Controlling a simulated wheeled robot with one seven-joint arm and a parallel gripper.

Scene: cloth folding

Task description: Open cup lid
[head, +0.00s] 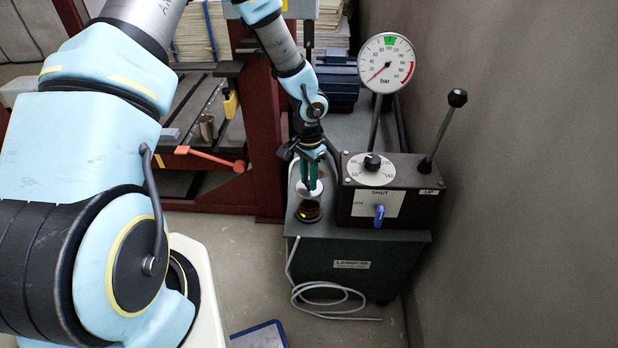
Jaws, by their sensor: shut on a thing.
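Right of the cup stands a black control box (408,207) with a dial, a blue knob, a pressure gauge (386,63) and a black-knobbed lever (443,125). A red frame (262,140) stands to the left. A pale cable (322,297) hangs in front; a wall closes the right side.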

